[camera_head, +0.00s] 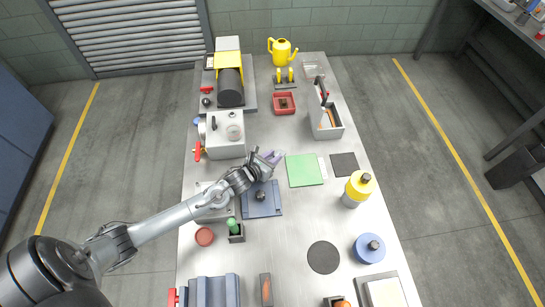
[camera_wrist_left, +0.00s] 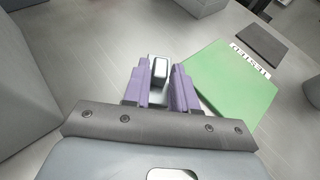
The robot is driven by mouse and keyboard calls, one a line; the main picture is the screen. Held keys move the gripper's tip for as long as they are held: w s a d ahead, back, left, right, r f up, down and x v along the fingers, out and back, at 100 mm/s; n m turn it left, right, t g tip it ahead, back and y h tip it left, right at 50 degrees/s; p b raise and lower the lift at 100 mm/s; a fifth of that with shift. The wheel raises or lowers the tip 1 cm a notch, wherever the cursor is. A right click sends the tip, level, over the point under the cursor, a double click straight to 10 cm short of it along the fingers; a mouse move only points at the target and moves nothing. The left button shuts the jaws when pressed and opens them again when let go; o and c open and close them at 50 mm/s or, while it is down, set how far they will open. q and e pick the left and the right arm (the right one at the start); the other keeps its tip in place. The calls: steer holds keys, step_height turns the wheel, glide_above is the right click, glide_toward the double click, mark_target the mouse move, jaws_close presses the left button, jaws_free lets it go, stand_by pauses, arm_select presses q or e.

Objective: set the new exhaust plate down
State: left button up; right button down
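My left gripper (camera_head: 272,157) is over the middle of the table, just left of the green mat. In the left wrist view its purple fingers (camera_wrist_left: 161,88) close on a small grey metal block with a rounded rectangular end (camera_wrist_left: 160,70). I take this to be part of the new exhaust plate; the rest is hidden by the gripper. The green mat (camera_head: 304,171) lies bare to the right, and in the left wrist view (camera_wrist_left: 232,88) a TESTED label (camera_wrist_left: 252,60) is along its edge. My right gripper is not in view.
A blue-grey plate with a black knob (camera_head: 261,200) lies close below the gripper. A grey pump housing (camera_head: 222,147) stands left. A dark square mat (camera_head: 344,164), a yellow-topped container (camera_head: 358,188) and a grey bin (camera_head: 327,131) stand right. A dark round mat (camera_head: 323,257) is clear.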

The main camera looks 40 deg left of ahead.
arm_select(q)
steer(key=shift+o, duration=1.3)
steer(key=shift+r, duration=0.1)
steer(key=shift+s+r, duration=0.15)
steer(key=v, duration=1)
steer(key=shift+s+p, duration=0.1)
steer(key=shift+p, duration=0.3)
steer(key=shift+o, duration=1.1)
steer(key=shift+v, duration=0.75)
steer(key=shift+r, duration=0.1)
